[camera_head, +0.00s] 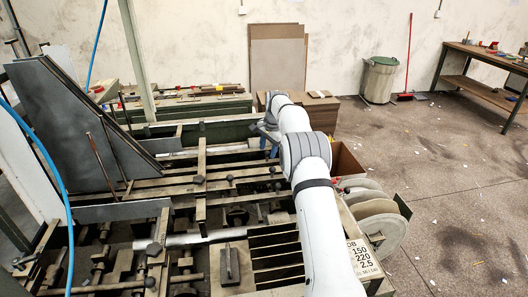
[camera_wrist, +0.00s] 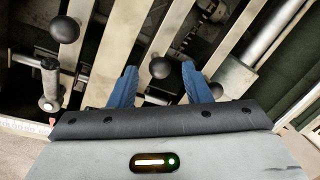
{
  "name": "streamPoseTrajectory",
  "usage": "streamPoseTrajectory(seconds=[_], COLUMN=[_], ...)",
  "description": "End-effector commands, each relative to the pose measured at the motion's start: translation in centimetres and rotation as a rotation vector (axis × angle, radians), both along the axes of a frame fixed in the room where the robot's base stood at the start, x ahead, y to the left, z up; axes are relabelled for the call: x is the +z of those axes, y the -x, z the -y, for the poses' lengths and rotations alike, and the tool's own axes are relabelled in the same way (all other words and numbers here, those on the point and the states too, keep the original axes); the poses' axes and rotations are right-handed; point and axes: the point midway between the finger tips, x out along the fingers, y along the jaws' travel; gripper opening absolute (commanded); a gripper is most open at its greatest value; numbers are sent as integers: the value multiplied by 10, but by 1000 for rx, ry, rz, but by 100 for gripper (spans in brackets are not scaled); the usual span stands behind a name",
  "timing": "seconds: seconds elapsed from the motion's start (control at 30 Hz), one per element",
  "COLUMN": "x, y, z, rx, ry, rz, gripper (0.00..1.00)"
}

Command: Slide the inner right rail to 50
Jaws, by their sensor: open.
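My gripper (camera_wrist: 167,88) is open, with its two blue fingers apart in the wrist view. A round black knob (camera_wrist: 160,68) shows between and just beyond the fingertips; I cannot tell whether it lies between them in depth. Pale flat rails (camera_wrist: 124,35) run slantwise under it. I cannot tell which one is the inner right rail. A white scale strip (camera_wrist: 25,127) shows at the lower left, its numbers too small to read. In the head view my gripper (camera_head: 269,144) is above the far right part of the feeder, partly hidden by my arm.
A second black knob (camera_wrist: 65,29) and a grey cylindrical handle (camera_wrist: 50,85) stand left of my gripper. In the head view a cardboard box (camera_head: 347,160) and white reels (camera_head: 380,230) stand right of the feeder. Open floor (camera_head: 450,170) lies further right.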

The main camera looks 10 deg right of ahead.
Motion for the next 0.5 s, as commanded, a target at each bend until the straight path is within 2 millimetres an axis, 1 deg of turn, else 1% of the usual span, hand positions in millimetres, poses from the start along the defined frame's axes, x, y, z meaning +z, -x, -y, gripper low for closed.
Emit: streamPoseTrajectory(seconds=[0.1, 0.3, 0.4, 0.5], x=[21, 52, 60, 63], y=[3, 7, 9, 10], z=[3, 6, 6, 7], rx=[-1, -1, 0, 0], ry=[0, 1, 0, 0], rz=[5, 4, 1, 1], gripper=[44, 44, 44, 44])
